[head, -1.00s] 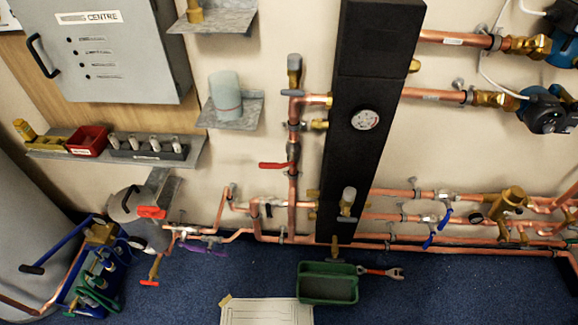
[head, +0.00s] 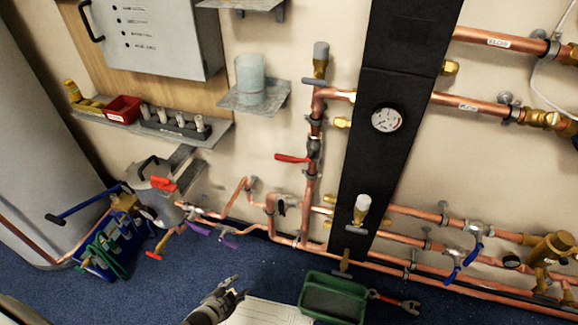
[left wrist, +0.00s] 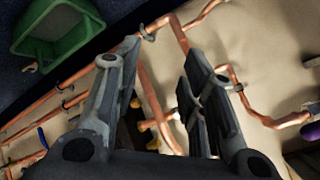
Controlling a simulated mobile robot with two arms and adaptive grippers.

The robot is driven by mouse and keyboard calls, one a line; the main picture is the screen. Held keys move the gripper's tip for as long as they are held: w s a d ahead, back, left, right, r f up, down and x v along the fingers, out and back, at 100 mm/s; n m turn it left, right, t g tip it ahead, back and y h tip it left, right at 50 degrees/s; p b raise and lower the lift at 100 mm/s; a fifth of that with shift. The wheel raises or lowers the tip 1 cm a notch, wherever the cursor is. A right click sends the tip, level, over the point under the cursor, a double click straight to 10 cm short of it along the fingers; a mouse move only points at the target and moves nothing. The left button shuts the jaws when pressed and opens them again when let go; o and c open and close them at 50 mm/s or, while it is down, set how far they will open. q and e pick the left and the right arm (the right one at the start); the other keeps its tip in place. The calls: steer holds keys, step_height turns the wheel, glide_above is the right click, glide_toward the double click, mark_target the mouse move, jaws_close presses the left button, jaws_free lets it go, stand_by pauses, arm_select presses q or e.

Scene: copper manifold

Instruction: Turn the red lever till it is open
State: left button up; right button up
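A red lever (head: 291,158) sits on a valve on the vertical copper pipe (head: 313,185), left of the black panel. It points left, roughly horizontal and across the pipe. My left gripper (head: 239,287) shows low in the head view, below and left of the lever and well apart from it. In the left wrist view its two fingers (left wrist: 162,55) are spread with nothing held between them. Copper pipes and the wall show beyond them; I cannot make out the red lever there. My right gripper is not in view.
A pressure gauge (head: 385,119) is on the black panel (head: 378,180). Other red handles (head: 163,184) are at the left. A green tray (head: 332,297) and a red wrench (head: 395,302) lie on the blue floor. A grey shelf (head: 250,98) with a cup juts out above the lever.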

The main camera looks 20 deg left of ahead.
arm_select(q)
steer(key=w+r+m+t+h+b, duration=0.1)
steer(key=w+r+m+t+b, duration=0.25)
steer(key=w+r, duration=0.55)
steer(key=m+t+h+b, duration=0.5)
steer(key=m+h+b, duration=0.15)
steer(key=m, duration=0.55)
glide_toward(286, 161)
steer(key=shift+h, duration=0.35)
steer(key=shift+w+a+f+p+x, duration=0.1)
steer(key=shift+a+p+x, duration=0.05)
steer(key=shift+x, duration=1.6)
steer(key=shift+w+a+f+p+x, duration=0.1)
steer(key=shift+a+x, duration=0.05)
steer(key=shift+x, duration=1.65)
steer(key=shift+w+a+f+p+x, duration=0.1)
steer(key=shift+a+p+x, duration=0.05)
steer(key=shift+x, duration=1.6)
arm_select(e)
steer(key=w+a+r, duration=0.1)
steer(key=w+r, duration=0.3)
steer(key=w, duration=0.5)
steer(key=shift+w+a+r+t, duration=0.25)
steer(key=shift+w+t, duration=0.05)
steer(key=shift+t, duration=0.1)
arm_select(q)
steer(key=shift+c, duration=0.3)
steer(key=shift+s, duration=0.1)
jaws_close()
